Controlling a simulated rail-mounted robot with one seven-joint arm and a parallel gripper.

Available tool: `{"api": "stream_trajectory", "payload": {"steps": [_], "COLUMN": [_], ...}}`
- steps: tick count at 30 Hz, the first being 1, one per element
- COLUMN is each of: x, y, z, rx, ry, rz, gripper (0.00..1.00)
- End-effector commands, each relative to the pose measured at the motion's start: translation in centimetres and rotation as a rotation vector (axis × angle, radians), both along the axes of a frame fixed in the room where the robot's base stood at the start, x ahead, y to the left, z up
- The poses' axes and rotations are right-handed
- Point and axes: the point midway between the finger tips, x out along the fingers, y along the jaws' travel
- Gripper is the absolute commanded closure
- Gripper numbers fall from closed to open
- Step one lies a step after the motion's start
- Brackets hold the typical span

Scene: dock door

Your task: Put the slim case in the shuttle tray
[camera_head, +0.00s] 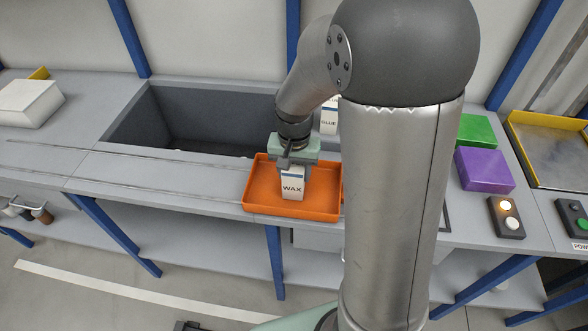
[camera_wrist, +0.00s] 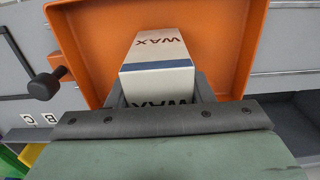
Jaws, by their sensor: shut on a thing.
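The slim case (camera_head: 292,187) is a white box with a dark blue band and the word WAX. It stands upright in the orange shuttle tray (camera_head: 262,200), or just above its floor; I cannot tell if it touches. My gripper (camera_head: 293,172) comes down from above and is shut on the case. In the wrist view, the case (camera_wrist: 158,58) sits between the fingers, with the tray (camera_wrist: 222,50) around it. The lower part of the case is hidden by my gripper in that view.
A white box labelled GLUE (camera_head: 329,118) stands behind the tray, partly hidden by my arm. A deep grey bin (camera_head: 180,115) opens at the back left. Green (camera_head: 477,130) and purple (camera_head: 484,169) boxes and a button panel (camera_head: 506,217) are at the right.

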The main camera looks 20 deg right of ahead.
Motion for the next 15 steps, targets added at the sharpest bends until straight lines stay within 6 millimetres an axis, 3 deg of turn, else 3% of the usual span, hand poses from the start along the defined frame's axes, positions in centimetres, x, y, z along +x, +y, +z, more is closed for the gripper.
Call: {"api": "stream_trajectory", "payload": {"steps": [9, 10, 11, 12, 15], "x": [0.01, 0.00, 0.00, 0.00, -0.01], "y": [0.00, 0.00, 0.00, 0.00, 0.00], "z": [-0.48, -0.34, -0.31, -0.31, -0.31], "rx": [0.000, 0.000, 0.000, 0.000, 0.000], "ry": [0.000, 0.000, 0.000, 0.000, 0.000], "rz": [0.000, 0.000, 0.000, 0.000, 0.000], "gripper": [0.81, 0.44, 0.36, 0.31, 0.31]}}
